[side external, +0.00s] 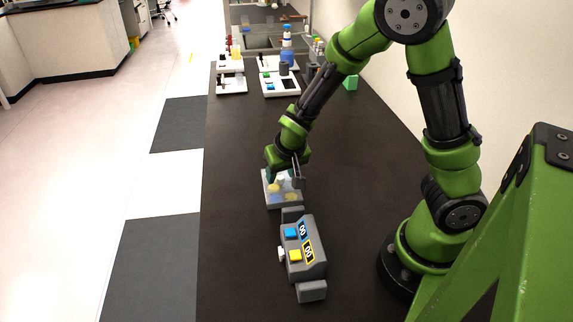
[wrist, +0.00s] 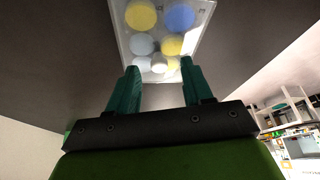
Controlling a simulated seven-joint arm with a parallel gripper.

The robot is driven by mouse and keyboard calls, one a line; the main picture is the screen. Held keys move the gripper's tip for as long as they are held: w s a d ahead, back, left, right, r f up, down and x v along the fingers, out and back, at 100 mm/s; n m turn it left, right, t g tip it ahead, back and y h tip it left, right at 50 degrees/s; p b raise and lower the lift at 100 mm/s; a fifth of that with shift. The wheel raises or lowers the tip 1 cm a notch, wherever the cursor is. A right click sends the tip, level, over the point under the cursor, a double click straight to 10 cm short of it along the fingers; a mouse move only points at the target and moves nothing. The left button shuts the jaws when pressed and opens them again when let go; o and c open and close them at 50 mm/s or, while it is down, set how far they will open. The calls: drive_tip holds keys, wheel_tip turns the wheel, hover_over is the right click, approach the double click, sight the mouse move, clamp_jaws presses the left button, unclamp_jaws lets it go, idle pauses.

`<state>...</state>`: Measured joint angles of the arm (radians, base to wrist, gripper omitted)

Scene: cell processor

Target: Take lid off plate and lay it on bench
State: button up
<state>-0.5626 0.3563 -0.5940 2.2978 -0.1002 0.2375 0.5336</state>
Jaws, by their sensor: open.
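The plate (side external: 284,203) lies on the dark bench (side external: 240,150) near its middle, with yellow and blue wells inside. In the wrist view the plate (wrist: 206,12) shows yellow, blue and pale wells under what looks like a clear lid. A small white round knob (wrist: 159,62) shows near its close edge, and I take it as part of the lid. My gripper (wrist: 160,78) is open, its two green fingers on either side of the plate's near end. In the side view my gripper (side external: 284,178) is low over the plate's far part. Contact with the lid cannot be told.
A grey device (side external: 317,240) with blue and yellow buttons stands just in front of the plate. White racks (side external: 231,84) with bottles, including a blue one (side external: 286,45), stand at the far end. The bench left and right of the plate is clear.

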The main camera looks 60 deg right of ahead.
drive_tip(key=shift+w+d+f, duration=0.1)
drive_tip(key=shift+f, duration=0.35)
clamp_jaws()
idle(0.3)
